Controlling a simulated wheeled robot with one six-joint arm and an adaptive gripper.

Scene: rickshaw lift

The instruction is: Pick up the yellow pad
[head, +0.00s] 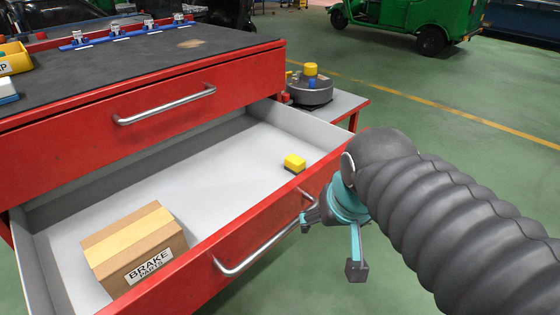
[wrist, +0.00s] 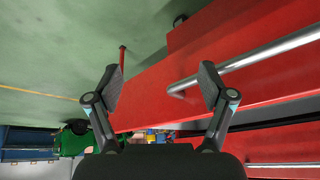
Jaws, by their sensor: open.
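In the wrist view, my open fingers (wrist: 161,85) face the red drawer front (wrist: 220,60) and a metal handle (wrist: 250,60). I cannot make out the pad there.
A cardboard box marked "BRAKE PARTS" (head: 135,250) sits at the drawer's near left. The red cabinet's upper drawer (head: 150,100) is shut above. A side shelf (head: 345,105) holds a round grey device (head: 310,90) with a yellow top. Green floor lies open to the right.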

